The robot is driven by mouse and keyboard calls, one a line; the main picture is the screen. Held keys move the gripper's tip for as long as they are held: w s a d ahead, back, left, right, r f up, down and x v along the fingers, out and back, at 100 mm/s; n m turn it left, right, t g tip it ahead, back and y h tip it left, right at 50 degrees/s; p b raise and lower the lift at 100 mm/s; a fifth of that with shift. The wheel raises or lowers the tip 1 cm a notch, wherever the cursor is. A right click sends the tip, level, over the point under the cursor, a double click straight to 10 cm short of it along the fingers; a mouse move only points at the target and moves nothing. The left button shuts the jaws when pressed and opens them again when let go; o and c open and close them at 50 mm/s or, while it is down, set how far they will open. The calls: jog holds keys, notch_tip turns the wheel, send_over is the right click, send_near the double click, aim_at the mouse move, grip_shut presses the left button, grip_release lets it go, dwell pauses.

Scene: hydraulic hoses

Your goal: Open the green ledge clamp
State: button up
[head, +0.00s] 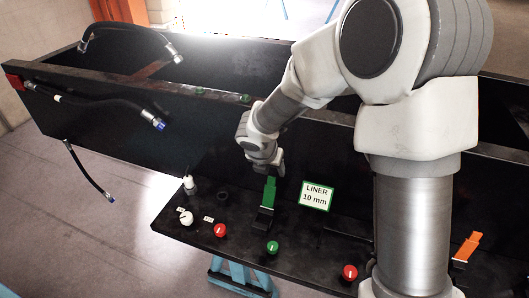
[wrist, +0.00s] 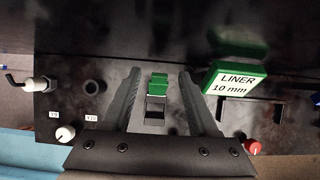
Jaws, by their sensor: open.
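The green ledge clamp (head: 269,190) stands on the black ledge with its green handle raised above a dark base. It also shows in the wrist view (wrist: 158,82), between the two fingers. My gripper (head: 276,168) is just above and behind the handle in the head view, its fingertips small and hard to make out there. In the wrist view my gripper (wrist: 161,74) is open, with one dark finger on each side of the clamp and a visible gap to the green part on both sides. Whether the fingertips reach down to handle height I cannot tell.
A green-framed "LINER 10 mm" sign (head: 316,196) stands close right of the clamp. Red (head: 219,230) and green (head: 272,247) knobs line the ledge's front edge. An orange clamp (head: 467,246) is far right. A white fitting (head: 189,184) stands left; black hoses (head: 100,103) hang farther left.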

jog(key=v, duration=1.4)
jog(key=shift+r, duration=0.2)
jog(key=shift+s+d, duration=0.1)
jog(key=shift+s, duration=0.05)
